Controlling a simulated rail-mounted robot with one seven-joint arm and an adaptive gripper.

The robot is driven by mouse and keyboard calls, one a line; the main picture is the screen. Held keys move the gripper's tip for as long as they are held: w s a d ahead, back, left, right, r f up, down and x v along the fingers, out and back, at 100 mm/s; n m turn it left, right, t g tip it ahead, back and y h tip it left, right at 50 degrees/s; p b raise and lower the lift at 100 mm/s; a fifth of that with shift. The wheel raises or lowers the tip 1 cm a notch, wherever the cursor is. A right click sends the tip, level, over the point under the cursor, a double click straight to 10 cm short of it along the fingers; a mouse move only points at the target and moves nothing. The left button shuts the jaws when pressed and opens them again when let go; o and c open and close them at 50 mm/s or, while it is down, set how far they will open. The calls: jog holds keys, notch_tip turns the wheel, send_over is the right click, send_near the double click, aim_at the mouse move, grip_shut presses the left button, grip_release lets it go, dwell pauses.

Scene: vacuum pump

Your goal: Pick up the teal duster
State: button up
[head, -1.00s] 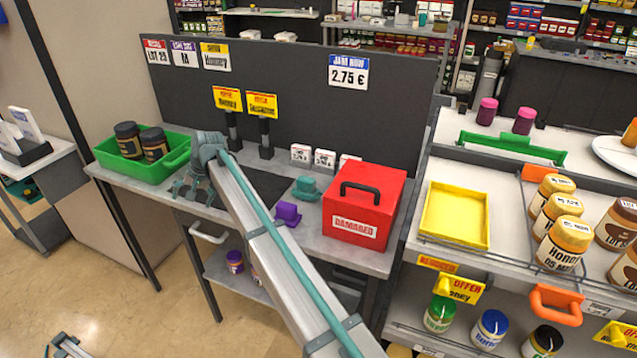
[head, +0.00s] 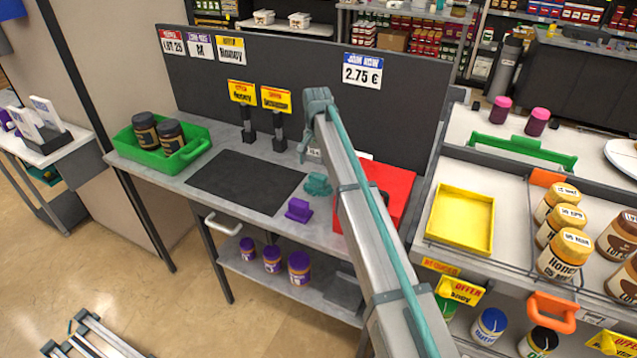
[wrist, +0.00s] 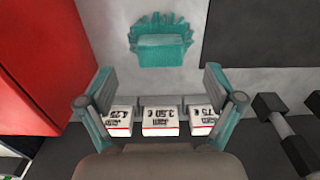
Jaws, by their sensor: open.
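The teal duster (head: 318,184) lies on the grey counter between the dark mat and the red box. In the wrist view the teal duster (wrist: 161,42) shows at top centre, with a fringed edge and a block-like grip. My gripper (head: 307,153) is above the back of the counter, beside the red box. In the wrist view my gripper (wrist: 158,80) is open and empty, its fingers apart and the duster beyond their tips, not between them. My arm hides part of the counter in the head view.
The red box (head: 392,184) stands right of the duster, partly behind my arm. A purple object (head: 298,210) lies in front of the duster. Small white price blocks (wrist: 160,120) stand under my gripper. Black sign stands (head: 279,132) are to the left. The dark mat (head: 245,183) is bare.

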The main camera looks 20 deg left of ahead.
aim_at(318, 175)
jog(key=shift+w+f+p, duration=0.15)
jog(key=shift+f+p, duration=0.4)
jog(key=shift+f, duration=0.9)
jog(key=shift+w+f+p, duration=0.1)
jog(key=shift+f+p, duration=0.4)
jog(key=shift+f, duration=0.95)
jog(key=c, duration=1.2)
jog(key=shift+c, duration=0.2)
jog(key=shift+r, duration=0.15)
notch_tip(318, 175, up, 10)
jog(key=b, duration=0.2)
jog(key=shift+b, duration=0.35)
jog(key=o, duration=0.4)
jog(key=shift+c, duration=1.3)
